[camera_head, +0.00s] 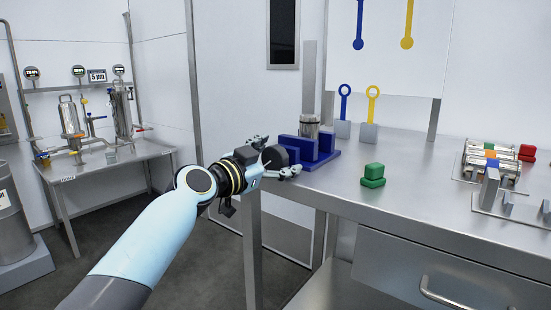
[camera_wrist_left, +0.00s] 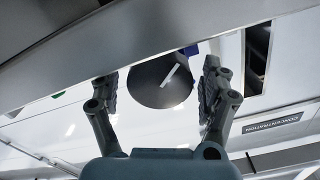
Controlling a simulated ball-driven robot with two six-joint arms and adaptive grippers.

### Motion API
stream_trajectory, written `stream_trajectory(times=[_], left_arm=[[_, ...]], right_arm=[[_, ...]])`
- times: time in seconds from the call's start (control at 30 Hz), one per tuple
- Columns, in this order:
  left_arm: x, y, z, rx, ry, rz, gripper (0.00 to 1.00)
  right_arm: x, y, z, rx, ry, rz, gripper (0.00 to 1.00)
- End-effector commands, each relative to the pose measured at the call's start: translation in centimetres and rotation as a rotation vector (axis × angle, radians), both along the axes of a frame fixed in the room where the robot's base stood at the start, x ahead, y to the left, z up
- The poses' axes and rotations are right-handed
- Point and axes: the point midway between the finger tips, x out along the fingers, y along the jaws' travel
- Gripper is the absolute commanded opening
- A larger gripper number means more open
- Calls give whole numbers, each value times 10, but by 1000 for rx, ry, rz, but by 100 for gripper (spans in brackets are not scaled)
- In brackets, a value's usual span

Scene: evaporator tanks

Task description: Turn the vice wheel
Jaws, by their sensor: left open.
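The blue vice (camera_head: 318,150) stands at the left end of the steel bench and has a metal cylinder (camera_head: 309,127) between its jaws. Its dark round wheel (camera_head: 275,157) faces my left gripper (camera_head: 281,157). In the left wrist view the wheel (camera_wrist_left: 150,88) is a dark grey disc with a white line mark, slanting up to the right. My left gripper (camera_wrist_left: 159,88) is open, with one finger on each side of the wheel. Gaps show between the fingers and the disc in that view. Contact cannot be told in the head view. My right gripper is not in view.
Green blocks (camera_head: 373,175) lie on the steel bench (camera_head: 420,205) right of the vice. Blue (camera_head: 344,103) and yellow (camera_head: 372,104) ring-topped pieces stand behind. Metal cylinders (camera_head: 490,160) lie at the right. A second table (camera_head: 105,166) with tanks stands at the left.

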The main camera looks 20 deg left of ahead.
Motion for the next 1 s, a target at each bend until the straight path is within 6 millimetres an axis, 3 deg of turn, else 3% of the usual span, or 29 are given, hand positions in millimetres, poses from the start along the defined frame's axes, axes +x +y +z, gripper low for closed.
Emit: stream_trajectory(times=[0.1,0.5,1.0], left_arm=[[0,0,0,0,0,0,77],[-1,0,0,0,1,0,25],[0,1,0,-130,47,-1,24]], right_arm=[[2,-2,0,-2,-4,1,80],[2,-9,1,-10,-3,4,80],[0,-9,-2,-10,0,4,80]])
